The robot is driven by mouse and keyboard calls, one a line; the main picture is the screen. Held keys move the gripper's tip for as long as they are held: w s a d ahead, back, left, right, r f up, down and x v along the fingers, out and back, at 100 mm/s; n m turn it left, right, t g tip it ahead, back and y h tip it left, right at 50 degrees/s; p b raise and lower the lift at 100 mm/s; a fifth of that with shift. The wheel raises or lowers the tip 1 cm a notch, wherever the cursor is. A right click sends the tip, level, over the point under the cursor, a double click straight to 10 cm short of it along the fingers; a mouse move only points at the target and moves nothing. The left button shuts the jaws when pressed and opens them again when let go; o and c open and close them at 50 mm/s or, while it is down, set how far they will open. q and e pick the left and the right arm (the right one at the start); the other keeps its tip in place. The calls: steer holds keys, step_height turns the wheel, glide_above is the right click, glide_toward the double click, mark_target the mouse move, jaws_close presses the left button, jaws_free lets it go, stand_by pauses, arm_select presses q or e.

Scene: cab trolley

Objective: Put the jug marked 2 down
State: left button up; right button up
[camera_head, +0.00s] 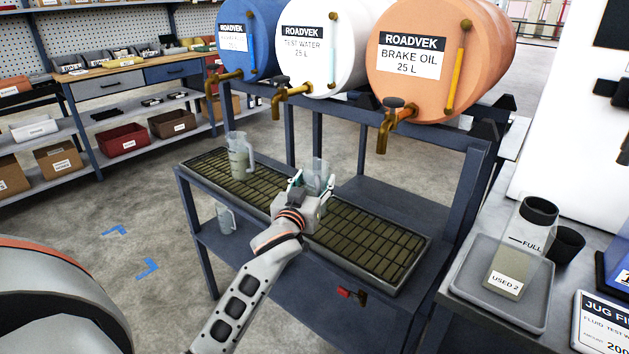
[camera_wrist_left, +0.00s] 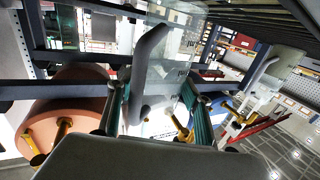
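A clear jug (camera_head: 318,170) is at the middle of the grated tray (camera_head: 352,222), its lower part hidden behind my left gripper (camera_head: 312,187). No number on it can be read. In the left wrist view the jug's grey handle (camera_wrist_left: 152,62) lies between the two teal-padded fingers of my left gripper (camera_wrist_left: 157,95). The fingers are spread, with a gap seen on each side of the handle. The jug looks upright; whether its base touches the grate is hidden. My right gripper is not in view.
A second jug (camera_head: 238,158) stands on the tray to the left, and another (camera_head: 225,218) on the shelf below. The brass tap (camera_head: 388,130) of the brake oil drum (camera_head: 430,60) hangs above the tray. Bare grate lies right of my gripper.

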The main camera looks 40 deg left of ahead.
arm_select(q)
steer(key=shift+o, duration=0.4)
steer(key=shift+r, duration=0.2)
steer(key=shift+s+d, duration=0.15)
steer(key=shift+s, duration=0.15)
steer(key=p+v, duration=0.1)
steer(key=v, duration=1)
steer(key=shift+s, duration=0.2)
